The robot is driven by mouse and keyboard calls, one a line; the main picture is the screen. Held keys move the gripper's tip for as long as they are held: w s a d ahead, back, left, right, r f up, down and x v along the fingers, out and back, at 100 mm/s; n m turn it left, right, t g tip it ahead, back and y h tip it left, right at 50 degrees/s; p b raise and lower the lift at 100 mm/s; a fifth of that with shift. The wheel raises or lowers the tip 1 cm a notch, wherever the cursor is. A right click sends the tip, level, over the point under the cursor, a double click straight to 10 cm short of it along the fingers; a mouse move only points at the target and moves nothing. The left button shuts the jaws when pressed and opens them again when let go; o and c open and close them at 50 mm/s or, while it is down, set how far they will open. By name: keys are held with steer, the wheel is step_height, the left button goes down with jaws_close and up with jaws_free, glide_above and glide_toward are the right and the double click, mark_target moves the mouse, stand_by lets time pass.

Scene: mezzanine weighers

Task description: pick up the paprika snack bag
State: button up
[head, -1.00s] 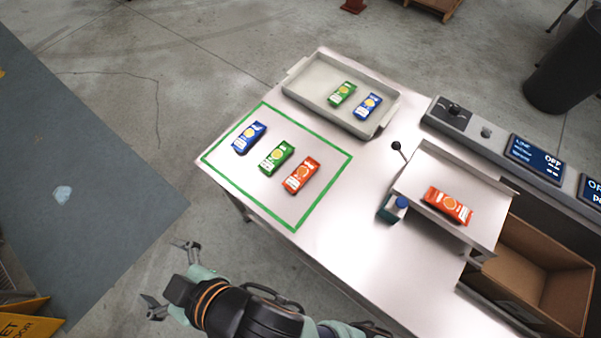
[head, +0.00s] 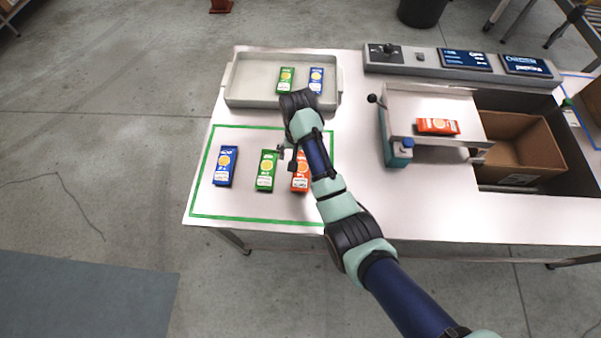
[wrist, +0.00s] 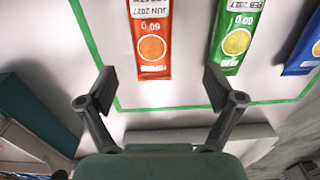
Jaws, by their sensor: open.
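A red-orange snack bag (head: 301,172) lies at the right inside the green-taped square, partly hidden by my arm in the head view. In the wrist view this red-orange bag (wrist: 151,42) lies ahead of my gripper (wrist: 160,82), whose fingers are spread and empty. A second red-orange bag (head: 438,126) lies on the raised metal pan at the right. Flavour names are too small to read. In the head view my gripper (head: 283,151) is mostly hidden, above the table near the square's top edge.
A green bag (head: 266,170) and a blue bag (head: 225,166) lie left of the red-orange one. A grey tray (head: 236,99) behind holds another green bag (head: 286,80) and blue bag (head: 316,80). A cardboard box (head: 520,178) stands right of the pan (head: 400,104).

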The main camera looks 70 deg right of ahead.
mark_target(302, 168)
steer(key=shift+s+d+f, duration=0.1)
steer(key=shift+s+d, duration=0.15)
steer(key=shift+s, duration=0.1)
steer(key=shift+f, duration=0.15)
step_height(302, 168, down, 2)
steer(key=shift+s+d+f+b, duration=0.1)
steer(key=shift+d+b, duration=0.05)
steer(key=shift+b, duration=0.2)
step_height(302, 168, down, 5)
steer(key=shift+s+f+b, duration=0.1)
steer(key=shift+f+b, duration=0.1)
steer(key=shift+b, duration=0.75)
steer(key=shift+r, duration=0.1)
steer(key=c, duration=1.2)
